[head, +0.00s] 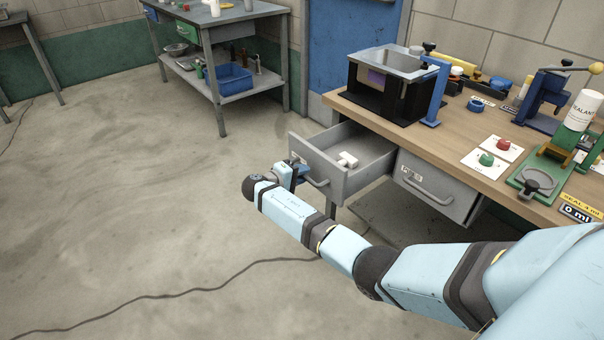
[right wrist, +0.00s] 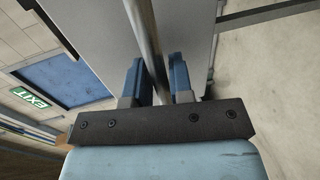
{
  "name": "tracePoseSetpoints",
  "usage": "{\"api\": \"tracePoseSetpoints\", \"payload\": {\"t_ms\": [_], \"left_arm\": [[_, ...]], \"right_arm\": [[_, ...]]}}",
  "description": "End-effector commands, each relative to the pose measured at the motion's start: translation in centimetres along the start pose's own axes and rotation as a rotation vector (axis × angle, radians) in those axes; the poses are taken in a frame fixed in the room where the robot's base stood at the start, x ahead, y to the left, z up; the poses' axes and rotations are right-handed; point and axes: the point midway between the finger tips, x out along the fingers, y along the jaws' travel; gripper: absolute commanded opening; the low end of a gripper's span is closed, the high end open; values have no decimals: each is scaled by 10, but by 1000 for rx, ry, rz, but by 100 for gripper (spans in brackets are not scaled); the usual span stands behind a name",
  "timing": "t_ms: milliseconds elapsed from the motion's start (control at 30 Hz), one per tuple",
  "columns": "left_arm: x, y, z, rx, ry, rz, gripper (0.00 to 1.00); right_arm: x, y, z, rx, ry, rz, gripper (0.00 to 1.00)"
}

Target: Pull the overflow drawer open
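The grey drawer (head: 452,186) to the right is shut, with a bar handle and a small label. I cannot read which drawer is the overflow one. My left gripper is not in view.
The workbench (head: 455,130) holds a black-framed box (head: 395,80), red and green buttons, a sealant bottle (head: 582,110) and fixtures. A metal shelf table (head: 215,50) stands at the back left. A cable (head: 190,290) crosses the floor. Floor left of the open drawer is clear.

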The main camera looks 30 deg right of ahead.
Motion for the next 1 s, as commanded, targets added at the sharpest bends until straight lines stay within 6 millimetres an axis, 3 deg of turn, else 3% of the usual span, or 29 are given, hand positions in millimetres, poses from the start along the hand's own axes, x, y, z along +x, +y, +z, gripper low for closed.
{"api": "tracePoseSetpoints", "payload": {"t_ms": [67,467,1000], "left_arm": [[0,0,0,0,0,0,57],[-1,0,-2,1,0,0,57],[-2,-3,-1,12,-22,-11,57]], "right_arm": [[0,0,0,0,0,0,39],[-9,0,0,0,1,-1,39],[-118,1,0,0,2,-2,39]]}}
